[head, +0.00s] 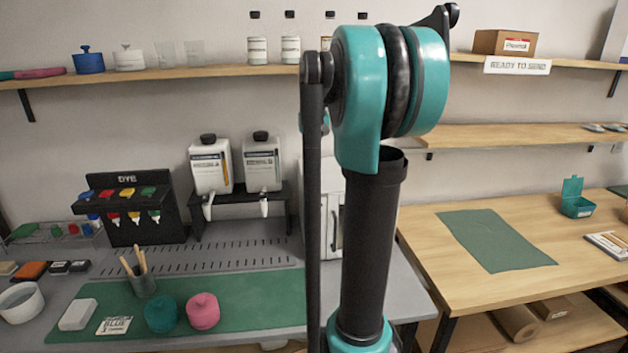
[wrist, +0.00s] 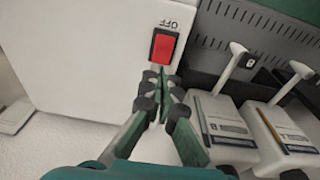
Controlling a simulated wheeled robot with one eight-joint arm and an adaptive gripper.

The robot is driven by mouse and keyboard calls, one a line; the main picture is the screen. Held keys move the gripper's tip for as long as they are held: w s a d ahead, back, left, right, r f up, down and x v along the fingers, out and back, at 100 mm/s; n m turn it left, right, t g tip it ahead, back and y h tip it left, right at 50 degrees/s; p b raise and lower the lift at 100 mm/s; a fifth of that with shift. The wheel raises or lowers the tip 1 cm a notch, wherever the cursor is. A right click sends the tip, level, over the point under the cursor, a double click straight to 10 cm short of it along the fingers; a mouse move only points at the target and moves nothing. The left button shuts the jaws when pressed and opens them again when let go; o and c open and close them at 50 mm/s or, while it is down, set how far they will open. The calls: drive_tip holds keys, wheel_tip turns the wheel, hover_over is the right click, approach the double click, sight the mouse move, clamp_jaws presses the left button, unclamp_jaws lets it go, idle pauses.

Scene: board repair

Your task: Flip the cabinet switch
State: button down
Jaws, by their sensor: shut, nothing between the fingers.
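In the wrist view, the red rocker switch (wrist: 163,47) sits in a dark frame on the white cabinet (wrist: 90,50). The word OFF is printed above it, upside down in this picture. My gripper (wrist: 160,82) is shut and empty, with its green and black fingers just below the switch's lower edge. I cannot tell whether the fingertips touch it. In the head view, the cabinet (head: 331,190) stands behind my arm, which covers most of it. The switch and my gripper are hidden there.
White jugs (head: 210,165) stand on a dark stand left of the cabinet; they also show close right of my fingers in the wrist view (wrist: 225,130). A dye rack (head: 130,205) is farther left. A bench with a green mat (head: 490,240) is to the right.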

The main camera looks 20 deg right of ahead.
sight(313, 178)
drive_tip(key=shift+r, duration=1.8)
drive_tip(key=shift+s, duration=0.15)
